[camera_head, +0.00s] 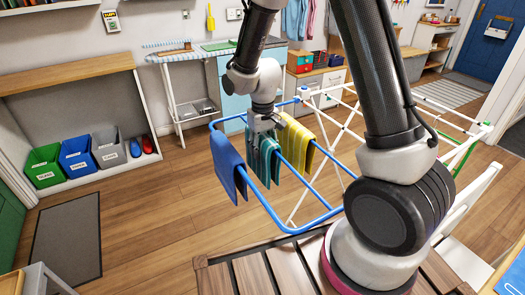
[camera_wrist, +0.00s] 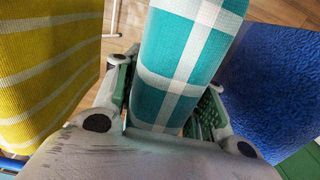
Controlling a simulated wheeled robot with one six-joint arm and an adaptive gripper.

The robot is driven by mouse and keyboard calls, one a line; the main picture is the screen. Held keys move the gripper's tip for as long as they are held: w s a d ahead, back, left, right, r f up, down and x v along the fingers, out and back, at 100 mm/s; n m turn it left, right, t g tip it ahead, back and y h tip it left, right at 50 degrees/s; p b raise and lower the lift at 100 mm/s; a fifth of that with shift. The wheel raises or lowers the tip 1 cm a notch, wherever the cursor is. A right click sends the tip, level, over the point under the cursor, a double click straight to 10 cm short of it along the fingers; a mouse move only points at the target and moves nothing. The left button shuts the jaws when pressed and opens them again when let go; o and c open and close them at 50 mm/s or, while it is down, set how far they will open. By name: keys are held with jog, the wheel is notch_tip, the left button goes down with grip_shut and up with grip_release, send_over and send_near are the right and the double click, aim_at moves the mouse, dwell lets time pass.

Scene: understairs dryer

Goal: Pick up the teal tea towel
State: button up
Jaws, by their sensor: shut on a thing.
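The teal tea towel (camera_head: 263,160) with white check lines hangs over a blue rail of the drying rack (camera_head: 322,222), between a blue towel and a yellow towel. My gripper (camera_head: 265,134) reaches down from above and is shut on the teal tea towel. In the wrist view the towel (camera_wrist: 180,62) rises between my two fingers (camera_wrist: 163,110). The fingertips and the towel's lower part are partly hidden there by the gripper's own body.
The blue towel (camera_head: 228,167) hangs close on the left and the yellow striped towel (camera_head: 295,147) close on the right. An ironing board (camera_head: 170,56) stands against the back wall. Green, blue and grey bins (camera_head: 108,149) stand at the left.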

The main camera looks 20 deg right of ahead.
notch_tip(320, 180, up, 18)
dwell(0.6)
jog(key=shift+r, duration=0.45)
jog(key=shift+s, duration=0.1)
dwell(0.5)
